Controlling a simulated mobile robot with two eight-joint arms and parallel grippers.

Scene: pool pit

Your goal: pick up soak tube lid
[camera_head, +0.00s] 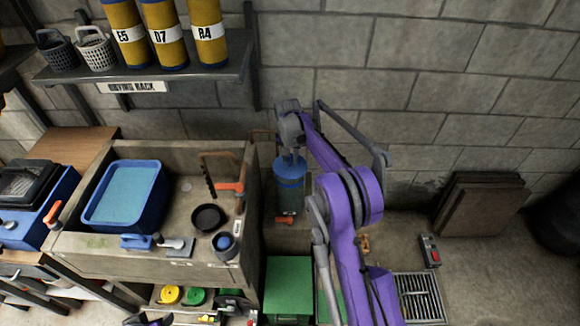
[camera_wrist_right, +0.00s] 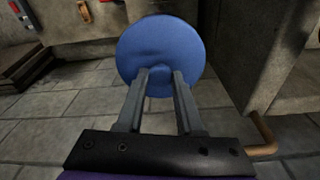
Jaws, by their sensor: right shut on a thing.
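The soak tube (camera_head: 289,198) stands below, a bluish see-through cylinder partly hidden by the lid and my arm. I cannot tell whether the lid touches the tube's rim. A small dark purple part at the bottom left edge of the head view looks like my left gripper (camera_head: 148,320); its fingers are unclear.
A stone sink (camera_head: 175,252) holds a blue basin (camera_head: 124,195) and a black pan (camera_head: 208,218). A shelf (camera_head: 150,76) with yellow cylinders hangs above. A green box (camera_head: 288,290) stands right of the sink. A floor grate (camera_head: 420,297) and leaning brown boards (camera_head: 480,205) lie further right.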

